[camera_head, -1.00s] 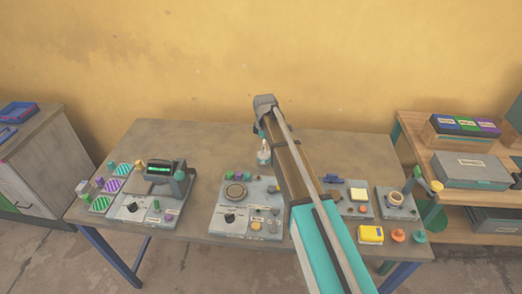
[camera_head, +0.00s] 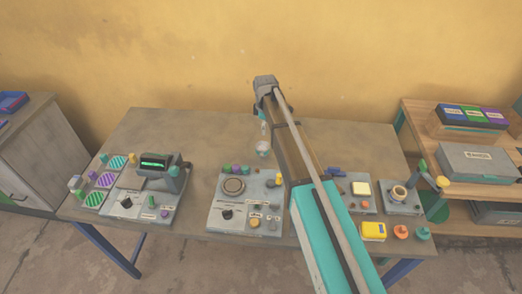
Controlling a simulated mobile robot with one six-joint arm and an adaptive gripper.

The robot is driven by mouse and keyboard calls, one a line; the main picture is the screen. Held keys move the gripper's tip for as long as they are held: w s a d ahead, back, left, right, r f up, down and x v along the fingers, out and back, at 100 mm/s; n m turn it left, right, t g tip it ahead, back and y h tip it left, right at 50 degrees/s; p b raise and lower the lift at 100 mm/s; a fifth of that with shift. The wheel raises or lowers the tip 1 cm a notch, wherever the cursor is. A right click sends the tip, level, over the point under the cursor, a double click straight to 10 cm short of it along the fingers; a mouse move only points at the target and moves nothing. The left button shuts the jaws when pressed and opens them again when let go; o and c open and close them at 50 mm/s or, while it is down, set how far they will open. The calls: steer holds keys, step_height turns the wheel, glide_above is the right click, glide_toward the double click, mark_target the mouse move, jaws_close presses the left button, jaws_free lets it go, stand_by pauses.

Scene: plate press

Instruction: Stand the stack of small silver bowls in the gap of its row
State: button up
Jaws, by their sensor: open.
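A small pale silver, cup-like thing (camera_head: 262,149), probably the stack of small silver bowls, stands on the table behind the round-plate unit. It is too small to count the bowls. My gripper (camera_head: 263,126) is above and just behind it, open, with its fingers pointing down and partly hidden by my arm. A clear space seems to show between the fingers and the bowls. A short row of green, purple and grey pieces (camera_head: 236,169) lines the back of the round-plate unit (camera_head: 216,214). I cannot make out a gap there.
A unit with a dark display (camera_head: 155,163) and striped discs (camera_head: 117,162) are on the left. A yellow box (camera_head: 373,231), a cup unit (camera_head: 398,195) and coloured knobs are on the right. The table's back left (camera_head: 190,125) is clear.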

mark_target(262, 145)
steer(key=shift+f+b, duration=4.25)
steer(key=shift+f, duration=0.05)
steer(key=shift+a+f, duration=0.1)
steer(key=shift+f, duration=0.05)
steer(key=f+b, duration=0.3)
steer(key=shift+s+a, duration=0.2)
steer(key=shift+a, duration=0.1)
steer(key=shift+f+b, duration=0.95)
steer(key=shift+b, duration=0.1)
steer(key=c, duration=1.1)
steer(key=shift+r, duration=0.2)
